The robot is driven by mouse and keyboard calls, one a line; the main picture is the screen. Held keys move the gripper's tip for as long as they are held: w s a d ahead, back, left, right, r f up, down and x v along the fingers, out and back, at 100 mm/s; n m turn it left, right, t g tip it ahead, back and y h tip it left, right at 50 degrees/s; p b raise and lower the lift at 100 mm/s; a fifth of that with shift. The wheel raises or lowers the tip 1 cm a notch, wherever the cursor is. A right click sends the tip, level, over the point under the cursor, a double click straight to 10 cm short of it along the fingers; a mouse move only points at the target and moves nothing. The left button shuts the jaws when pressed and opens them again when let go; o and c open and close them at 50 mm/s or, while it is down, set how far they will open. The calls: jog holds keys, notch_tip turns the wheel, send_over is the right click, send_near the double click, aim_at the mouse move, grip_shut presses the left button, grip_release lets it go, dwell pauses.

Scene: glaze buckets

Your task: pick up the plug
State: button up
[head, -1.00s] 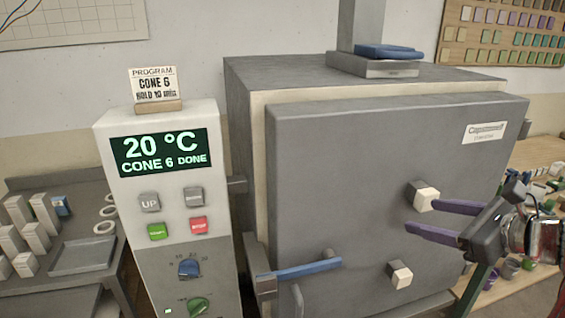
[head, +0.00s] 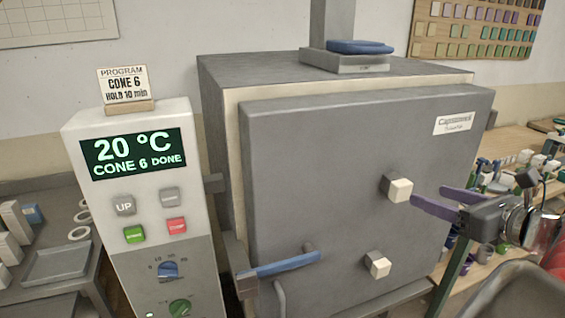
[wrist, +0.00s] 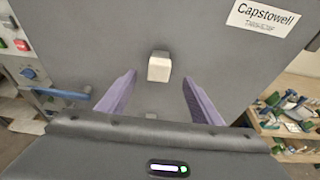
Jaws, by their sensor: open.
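Two pale square-ended plugs stick out of the grey kiln door (head: 300,190). The upper plug (head: 400,190) is near the middle right of the door, and the lower plug (head: 379,266) is below it. My gripper (head: 427,194), with two purple fingers, is open and empty just right of the upper plug in the head view. In the wrist view a plug (wrist: 159,67) shows centred between and beyond the spread fingertips (wrist: 158,78), apart from both.
A blue door handle (head: 285,265) juts out at the door's lower left. The control panel (head: 150,210) stands left of the kiln and reads 20 °C, cone 6 done. A cluttered wooden table (wrist: 290,128) is at the right. A blue item (head: 360,47) lies on top of the kiln.

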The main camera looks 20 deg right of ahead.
aim_at(406, 188)
jog(key=shift+x, duration=3.4)
jog(key=shift+x, duration=2.6)
jog(key=shift+c, duration=0.6)
jog(key=c, duration=1.1)
